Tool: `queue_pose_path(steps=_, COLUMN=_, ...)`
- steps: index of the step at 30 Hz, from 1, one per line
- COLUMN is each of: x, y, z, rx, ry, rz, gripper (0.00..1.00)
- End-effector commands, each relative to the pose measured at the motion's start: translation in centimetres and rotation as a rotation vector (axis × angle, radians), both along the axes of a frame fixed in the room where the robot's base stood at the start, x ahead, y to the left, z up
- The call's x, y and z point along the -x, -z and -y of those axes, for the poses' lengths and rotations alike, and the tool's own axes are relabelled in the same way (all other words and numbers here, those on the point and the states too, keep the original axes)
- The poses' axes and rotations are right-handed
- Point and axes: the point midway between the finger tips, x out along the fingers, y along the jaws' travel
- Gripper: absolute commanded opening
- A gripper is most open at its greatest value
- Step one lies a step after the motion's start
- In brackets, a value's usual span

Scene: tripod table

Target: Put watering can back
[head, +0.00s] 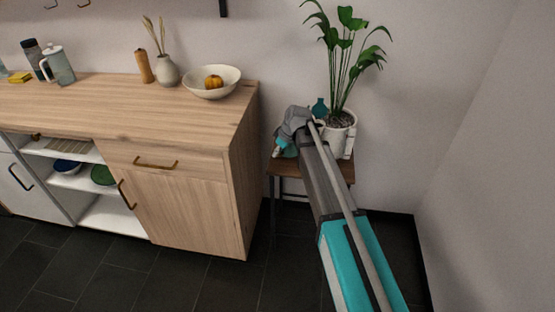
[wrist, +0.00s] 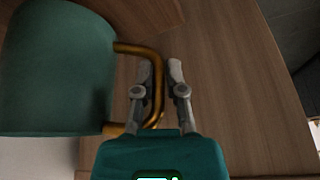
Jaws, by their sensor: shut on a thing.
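The watering can (wrist: 58,75) has a dark green body and a brass loop handle (wrist: 158,90). It fills the left of the wrist view, partly cut off by the frame. My gripper (wrist: 161,72) is shut on the handle, with one finger on each side of it. Wood grain of the small table shows below. In the head view my gripper (head: 284,146) is at the left side of the small wooden table (head: 341,170). My arm hides most of the can there. I cannot tell whether the can touches the tabletop.
A tall plant in a white pot (head: 342,138) stands on the table, with a teal object (head: 320,108) beside it. The wooden cabinet (head: 180,203) is close on the left, holding a white bowl (head: 212,88) and a vase (head: 167,72). A wall (head: 480,150) is on the right.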

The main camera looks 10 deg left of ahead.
Motion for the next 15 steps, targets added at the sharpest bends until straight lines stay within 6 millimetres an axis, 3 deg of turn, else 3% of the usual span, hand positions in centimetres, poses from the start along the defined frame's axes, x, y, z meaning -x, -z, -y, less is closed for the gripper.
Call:
queue_pose_path(steps=6, x=0.0, y=2.1, z=0.0, rx=0.0, ry=0.0, rz=0.002, gripper=0.0)
queue_pose_path(steps=15, x=0.0, y=2.8, z=0.0, rx=0.0, ry=0.0, rz=0.002, gripper=0.0)
